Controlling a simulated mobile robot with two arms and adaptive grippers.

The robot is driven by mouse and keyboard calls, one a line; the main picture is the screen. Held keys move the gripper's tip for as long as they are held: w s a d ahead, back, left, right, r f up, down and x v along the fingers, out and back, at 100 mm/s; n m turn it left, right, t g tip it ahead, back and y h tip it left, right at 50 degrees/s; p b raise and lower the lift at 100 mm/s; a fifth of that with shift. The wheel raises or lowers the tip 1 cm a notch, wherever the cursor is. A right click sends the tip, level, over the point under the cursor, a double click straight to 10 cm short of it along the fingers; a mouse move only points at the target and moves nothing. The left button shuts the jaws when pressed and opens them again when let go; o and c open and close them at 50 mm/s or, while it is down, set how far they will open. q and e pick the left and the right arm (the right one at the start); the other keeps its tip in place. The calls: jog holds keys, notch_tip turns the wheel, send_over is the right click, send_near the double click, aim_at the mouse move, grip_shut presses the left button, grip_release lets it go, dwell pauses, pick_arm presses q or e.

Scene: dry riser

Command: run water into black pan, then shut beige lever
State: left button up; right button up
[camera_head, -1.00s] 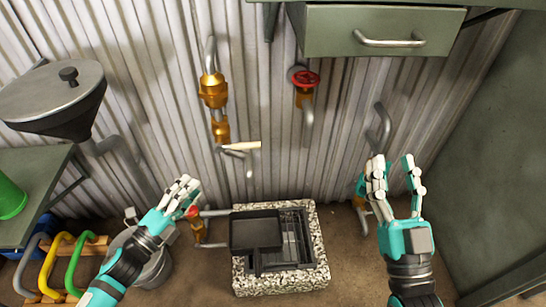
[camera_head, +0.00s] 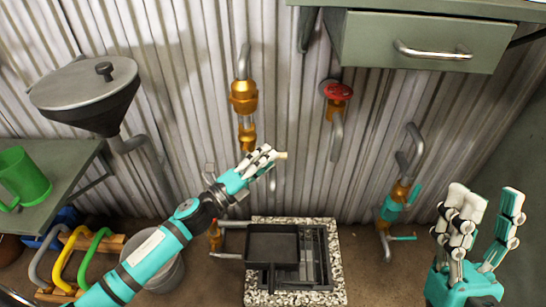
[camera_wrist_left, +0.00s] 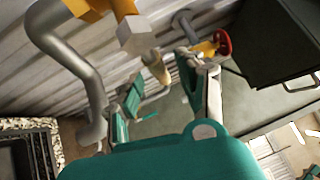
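The black pan (camera_head: 272,243) sits on the drain grate (camera_head: 318,250) inside a speckled stone frame, below the brass pipe (camera_head: 244,97). The beige lever (camera_head: 283,155) is mostly hidden behind my left gripper (camera_head: 264,160) in the head view; only its tip shows. In the left wrist view the lever (camera_wrist_left: 156,69) lies between my left fingers, which stand apart. Whether they touch it I cannot tell. A spout (camera_head: 272,180) shows just under that hand; no water is visible. My right gripper (camera_head: 485,225) is open and empty at the lower right.
A red wheel valve (camera_head: 338,91) and a teal-handled valve (camera_head: 395,207) are to the right. A drawer (camera_head: 420,42) overhangs at the upper right. A funnel (camera_head: 85,90), a green mug (camera_head: 22,178) on a shelf, and a bucket (camera_head: 155,270) are to the left.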

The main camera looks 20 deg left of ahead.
pick_arm(q)
jog(key=shift+x, duration=1.35)
jog(key=shift+c, duration=0.5)
grip_shut()
